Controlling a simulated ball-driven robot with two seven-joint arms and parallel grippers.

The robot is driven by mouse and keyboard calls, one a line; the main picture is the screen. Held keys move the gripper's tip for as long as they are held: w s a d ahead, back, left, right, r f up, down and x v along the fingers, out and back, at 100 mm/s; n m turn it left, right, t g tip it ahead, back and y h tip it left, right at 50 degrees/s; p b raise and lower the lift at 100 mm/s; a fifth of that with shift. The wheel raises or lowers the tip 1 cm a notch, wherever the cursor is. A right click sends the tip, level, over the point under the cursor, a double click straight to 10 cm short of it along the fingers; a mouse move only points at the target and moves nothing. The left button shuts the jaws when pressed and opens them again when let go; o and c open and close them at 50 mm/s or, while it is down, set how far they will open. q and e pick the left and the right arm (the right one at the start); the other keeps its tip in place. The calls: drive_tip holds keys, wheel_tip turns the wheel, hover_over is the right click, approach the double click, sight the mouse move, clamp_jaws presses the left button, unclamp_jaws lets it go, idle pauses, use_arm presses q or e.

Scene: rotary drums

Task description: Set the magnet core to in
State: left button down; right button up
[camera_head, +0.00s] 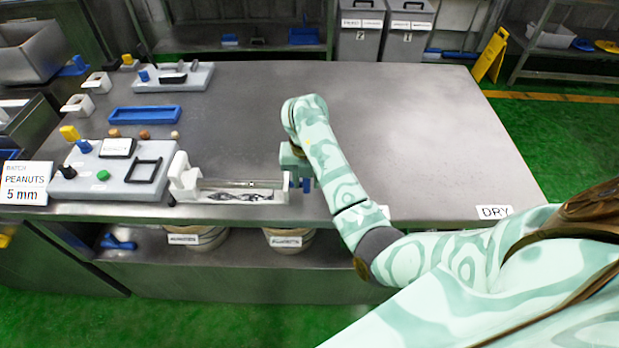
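The magnet unit is a white trough (270,197) with a taller white block at its left end, standing at the table's front edge. A slim metal rod (235,184), perhaps the magnet core, lies along it, with dark streaked material below. Small blue parts, possibly the core's handle (306,185), show at the trough's right end. My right gripper (296,172) is right there, pointing down over that end. Its fingers are mostly hidden by my own wrist, so I cannot tell whether they grip the blue part. My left gripper is not in view.
A grey control box (120,185) with knobs, a green button and a black frame stands left of the trough. Behind it are a blue tray (145,114) and small white holders. A sign (23,184) reads "PEANUTS 5 mm". The table's middle and right (420,130) are clear.

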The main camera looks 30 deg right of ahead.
wheel_tip(320, 180, up, 16)
drive_tip(key=p, duration=1)
drive_tip(key=shift+r, duration=0.15)
